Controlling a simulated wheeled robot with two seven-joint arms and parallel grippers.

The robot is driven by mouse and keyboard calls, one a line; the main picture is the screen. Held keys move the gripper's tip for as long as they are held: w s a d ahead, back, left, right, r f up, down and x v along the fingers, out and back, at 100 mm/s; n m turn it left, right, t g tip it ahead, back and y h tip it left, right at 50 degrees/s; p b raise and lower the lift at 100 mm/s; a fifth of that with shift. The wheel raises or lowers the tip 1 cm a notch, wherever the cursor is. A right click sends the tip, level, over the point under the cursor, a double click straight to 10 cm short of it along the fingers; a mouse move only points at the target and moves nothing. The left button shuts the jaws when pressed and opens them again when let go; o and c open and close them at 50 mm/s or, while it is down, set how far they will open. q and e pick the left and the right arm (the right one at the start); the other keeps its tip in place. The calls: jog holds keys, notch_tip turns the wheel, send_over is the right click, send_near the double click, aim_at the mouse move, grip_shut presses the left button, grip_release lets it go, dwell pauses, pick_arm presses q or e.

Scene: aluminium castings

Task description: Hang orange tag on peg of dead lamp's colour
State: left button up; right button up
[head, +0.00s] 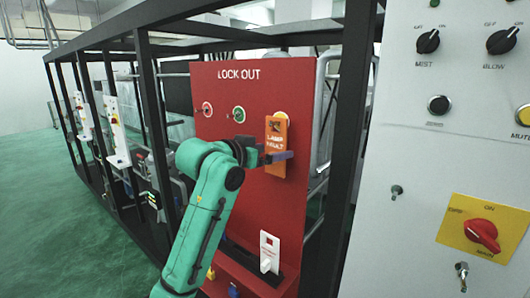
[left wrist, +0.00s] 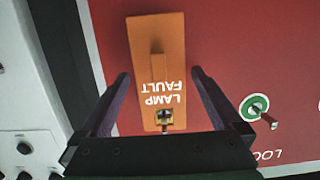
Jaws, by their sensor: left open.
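The orange tag (head: 276,136), marked LAMP FAULT, is upright against the red LOCK OUT board (head: 228,88), at the rightmost of its ringed pegs. A yellow ring (head: 283,115) shows partly behind its top. In the left wrist view the tag (left wrist: 158,60) is upside down, with a peg through its hole end. My left gripper (left wrist: 160,76) is open, with one finger on each side of the tag and gaps to both edges. In the head view my left gripper (head: 277,157) is at the tag's lower half. My right gripper is out of view.
The board also has a red-ringed peg (head: 207,109) and a green-ringed peg (head: 239,114), both bare. A white tag (head: 268,252) stands low on the board. A grey control panel (head: 415,160) with knobs stands close on the right. Dark frame posts (head: 352,110) flank the board.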

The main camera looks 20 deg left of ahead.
pick_arm(q)
jog(key=shift+s+a, duration=0.15)
jog(key=shift+s, duration=0.15)
jog(key=b+v, duration=0.6)
jog(key=v, duration=0.8)
notch_tip(320, 180, down, 33)
jog(key=s+n+g+y, duration=0.1)
jog(key=n+g+y, duration=0.15)
jog(key=g, duration=0.35)
jog(key=s+a+f+g+y, duration=0.25)
jog(key=s+f+g, duration=0.25)
jog(key=s+f, duration=1.3)
jog(key=s+f+g+b, duration=0.1)
jog(key=s+f, duration=0.1)
jog(key=f, duration=1.1)
jog(key=s+f+b, duration=0.1)
jog(key=s+f, duration=0.1)
jog(key=f, duration=1.2)
jog(key=s+a+f+g, duration=0.1)
jog(key=s+a+f, duration=0.1)
jog(key=s+f, duration=1.1)
jog(key=s, duration=0.2)
jog(key=shift+s+a+f+y+b, duration=0.2)
jog(key=shift+s+y+b, duration=0.1)
jog(key=shift+y+b, duration=0.1)
jog(key=shift+m, duration=0.25)
